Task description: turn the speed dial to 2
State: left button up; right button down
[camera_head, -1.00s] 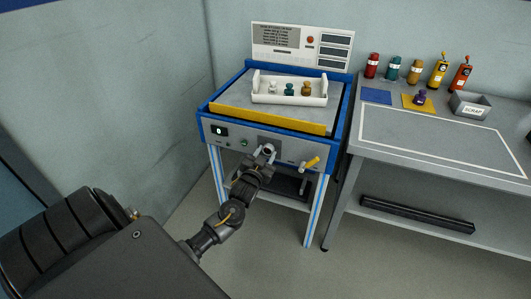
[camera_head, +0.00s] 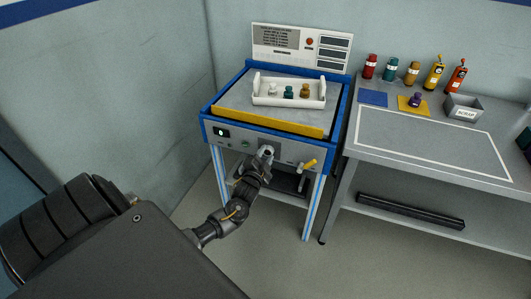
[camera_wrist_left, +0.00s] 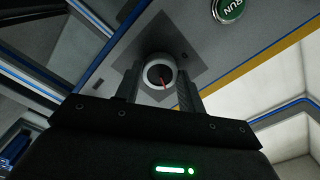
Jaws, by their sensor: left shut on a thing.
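In the head view my left gripper (camera_head: 262,160) reaches the front panel (camera_head: 230,143) from below and partly hides the dial. My right gripper is not in view.
A yellow lever (camera_head: 308,166) stands out right of my gripper. A white tray (camera_head: 266,100) with several small bottles is on the machine. A grey bench (camera_head: 430,140) stands at the right.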

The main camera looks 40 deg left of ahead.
pick_arm(q)
jog(key=shift+m, duration=0.3)
jog(key=o, duration=1)
jog(key=shift+s, duration=0.1)
jog(key=v, duration=1)
jog(key=shift+s+d, duration=0.25)
